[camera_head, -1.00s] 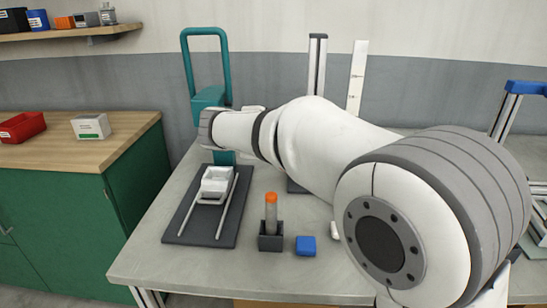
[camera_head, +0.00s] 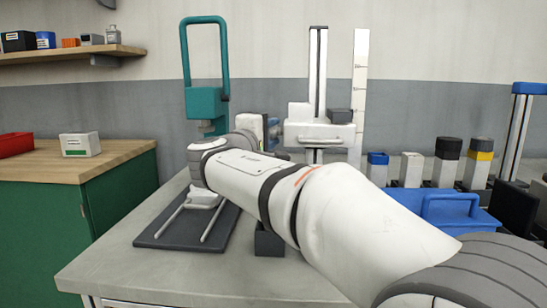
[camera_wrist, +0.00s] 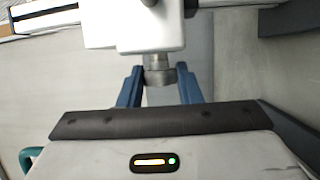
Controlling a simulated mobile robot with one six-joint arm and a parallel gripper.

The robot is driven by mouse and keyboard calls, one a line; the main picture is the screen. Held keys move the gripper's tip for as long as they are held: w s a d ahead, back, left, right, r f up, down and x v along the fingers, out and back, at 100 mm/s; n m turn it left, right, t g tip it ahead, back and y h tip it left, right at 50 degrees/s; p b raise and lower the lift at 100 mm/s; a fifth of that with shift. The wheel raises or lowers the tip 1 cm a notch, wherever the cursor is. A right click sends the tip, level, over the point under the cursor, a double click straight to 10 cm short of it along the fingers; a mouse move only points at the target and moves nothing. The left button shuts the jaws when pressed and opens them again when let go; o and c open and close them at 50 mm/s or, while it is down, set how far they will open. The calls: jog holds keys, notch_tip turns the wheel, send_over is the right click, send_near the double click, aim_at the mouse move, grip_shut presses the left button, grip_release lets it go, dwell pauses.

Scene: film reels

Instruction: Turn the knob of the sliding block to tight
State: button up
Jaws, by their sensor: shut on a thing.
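The sliding block (camera_head: 305,133) is a white block on an upright rail (camera_head: 318,72) at the back of the bench. In the wrist view the white block (camera_wrist: 130,30) fills the top, with its grey knob (camera_wrist: 158,74) sticking out toward my gripper. My gripper (camera_wrist: 159,86) has its two blue fingers on either side of the knob, shut on it. In the head view my gripper (camera_head: 274,129) is small, just left of the block, and the knob cannot be made out there. No tight or loose marking can be read.
A teal press (camera_head: 207,101) stands left of the block. A white ruler (camera_head: 360,85) stands to its right. A dark plate with rails (camera_head: 165,237) lies at the front left. A blue tray (camera_head: 455,212) and several capped blocks (camera_head: 447,160) are at the right.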

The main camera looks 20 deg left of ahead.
jog(key=shift+f+m+t+b, duration=0.25)
jog(key=shift+t+b, duration=0.35)
jog(key=shift+b, duration=0.95)
jog(key=shift+r+b, duration=0.2)
jog(key=shift+b, duration=0.1)
jog(key=o, duration=1)
jog(key=shift+c, duration=0.2)
